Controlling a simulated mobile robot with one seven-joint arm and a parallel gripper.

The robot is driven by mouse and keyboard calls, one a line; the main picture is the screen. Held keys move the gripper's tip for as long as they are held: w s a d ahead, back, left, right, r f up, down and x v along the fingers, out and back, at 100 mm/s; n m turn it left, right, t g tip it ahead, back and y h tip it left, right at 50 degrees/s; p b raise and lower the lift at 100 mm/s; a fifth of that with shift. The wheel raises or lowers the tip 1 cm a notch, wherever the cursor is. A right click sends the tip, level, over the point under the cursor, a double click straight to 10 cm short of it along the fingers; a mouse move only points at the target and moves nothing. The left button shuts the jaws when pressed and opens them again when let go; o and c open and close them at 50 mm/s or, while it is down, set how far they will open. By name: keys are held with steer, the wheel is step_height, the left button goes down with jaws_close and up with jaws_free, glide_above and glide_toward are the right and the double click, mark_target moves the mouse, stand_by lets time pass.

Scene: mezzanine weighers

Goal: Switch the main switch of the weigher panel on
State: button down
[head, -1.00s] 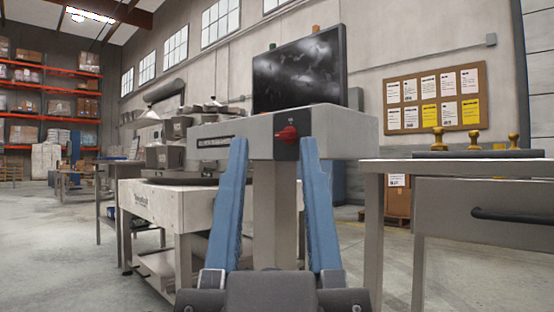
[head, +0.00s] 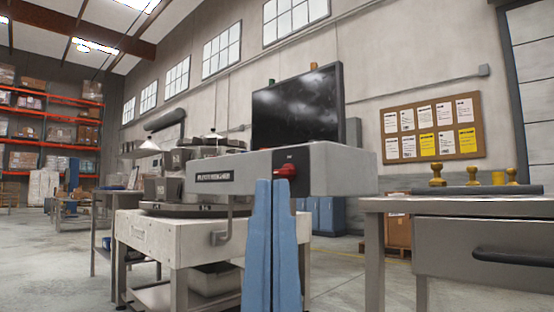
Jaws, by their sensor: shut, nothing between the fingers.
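The weigher panel is a grey box (head: 340,170) on a post, with a dark monitor (head: 298,105) on top. The main switch is a red rotary knob (head: 286,171) on a black plate on the panel's front face. Its exact turn position is too small to read. My gripper (head: 271,183) shows two blue fingers, shut together with nothing between them. The fingertips are just below and left of the red knob in the picture and overlap the lower part of its plate. I cannot tell whether they touch it.
A white weighing bench (head: 185,245) with a scale stands left of the panel. A grey table (head: 460,205) with a drawer and brass-coloured weights (head: 437,174) stands at the right. A cork notice board (head: 432,130) hangs behind. Open floor lies at the left.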

step_height(320, 180, up, 31)
steer(key=p, duration=2.9)
steer(key=shift+p, duration=0.35)
steer(key=shift+f, duration=0.1)
